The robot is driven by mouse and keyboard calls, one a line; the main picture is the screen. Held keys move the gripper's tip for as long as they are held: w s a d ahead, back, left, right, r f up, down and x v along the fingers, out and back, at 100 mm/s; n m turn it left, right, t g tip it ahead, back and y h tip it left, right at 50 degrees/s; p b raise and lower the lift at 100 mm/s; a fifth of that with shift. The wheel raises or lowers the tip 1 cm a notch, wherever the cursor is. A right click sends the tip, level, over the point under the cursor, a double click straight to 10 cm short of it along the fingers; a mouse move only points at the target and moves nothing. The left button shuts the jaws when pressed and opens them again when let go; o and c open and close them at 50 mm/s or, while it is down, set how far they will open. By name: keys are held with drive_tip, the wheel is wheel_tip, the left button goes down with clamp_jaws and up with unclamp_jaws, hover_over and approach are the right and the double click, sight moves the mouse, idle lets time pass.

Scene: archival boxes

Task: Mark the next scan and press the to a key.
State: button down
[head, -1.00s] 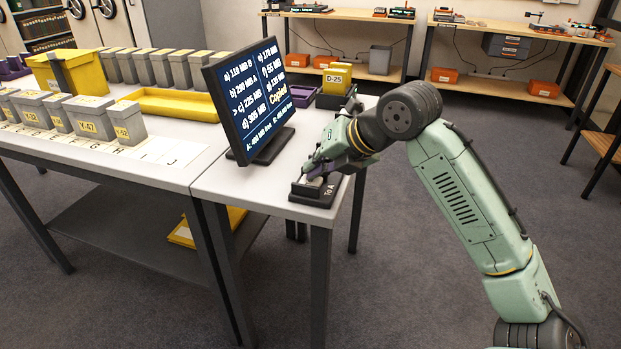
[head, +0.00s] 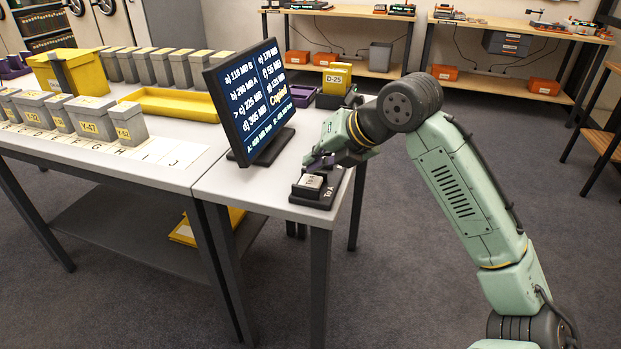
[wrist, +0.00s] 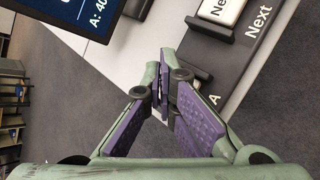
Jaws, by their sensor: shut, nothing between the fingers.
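The black key block (head: 317,199) sits on the near corner of the small table, its base lettered "To A". A pale key (head: 312,182) shows on top of it. In the wrist view a white key (wrist: 222,9) is partly cut off, with "Next" on its black base; an "A" label shows beside my fingers. The screen (head: 250,105) lists lettered sizes in MB, with a ">" at the c) line and "Copied" in yellow. My gripper (wrist: 163,85) is shut and empty. In the head view my gripper (head: 318,164) is just behind and above the pale key, apart from it.
The monitor stands close left of my gripper. A long table with grey boxes, a yellow tray (head: 170,103) and a lettered strip adjoins on the left. Behind my gripper, yellow boxes marked D-25 (head: 338,78) stand in a dark holder. Grey floor is open on the right.

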sight(314, 179)
drive_tip(key=shift+r+p, duration=1.7)
drive_tip(key=shift+r, duration=0.7)
drive_tip(key=shift+f, duration=0.1)
